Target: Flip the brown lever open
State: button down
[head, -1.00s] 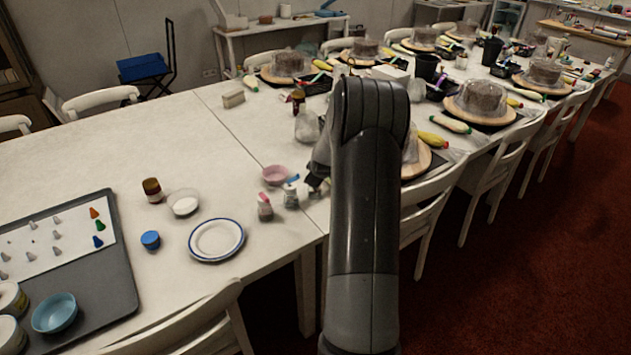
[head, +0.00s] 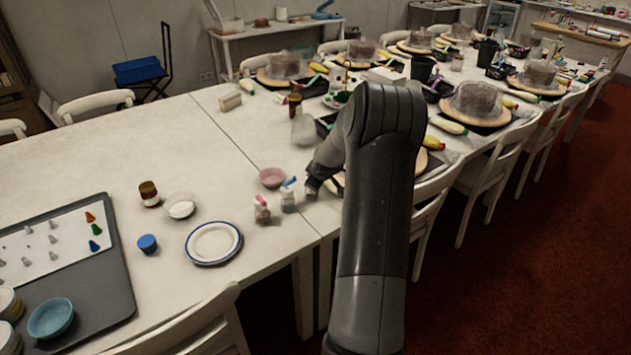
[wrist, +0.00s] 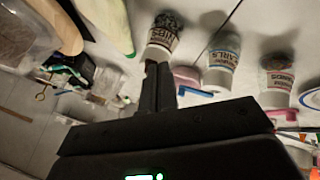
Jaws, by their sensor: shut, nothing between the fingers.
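Several small sprinkle jars stand in a row on the white table. One has a blue lever (wrist: 195,91) and another a pinkish-red lever (wrist: 284,112). The third, a lettered jar (wrist: 162,36) with dark contents, is at the fingertips in the wrist view. In the head view my arm mostly hides the gripper, beside the blue-lever jar (head: 288,200) and the pink-lever jar (head: 262,211).
A pink bowl (head: 272,177) stands just behind the jars. A blue-rimmed plate (head: 213,242), a white bowl (head: 180,205) and a grey tray (head: 115,300) are to the left. Covered cakes on turntables and chairs are to the right. The table's back left is clear.

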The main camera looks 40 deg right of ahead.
jog(key=shift+d+n+y, duration=0.3)
jog(key=w+d+n+y, duration=0.1)
jog(key=d+n+y, duration=0.1)
jog(key=n, duration=0.2)
jog(key=w+d+n+g+y, duration=0.1)
jog(key=d+n+y, duration=0.1)
jog(key=d+n, duration=0.1)
jog(key=w+d+n+y, duration=0.1)
jog(key=d+n+y, duration=0.1)
jog(key=n, duration=0.3)
jog(key=shift+w+d+g+y, duration=0.2)
jog(key=shift+d+g+y, duration=0.1)
jog(key=shift+y, duration=0.3)
dwell(0.4)
jog(key=shift+a, duration=0.15)
jog(key=shift+w+a, duration=0.25)
jog(key=shift+a, duration=0.45)
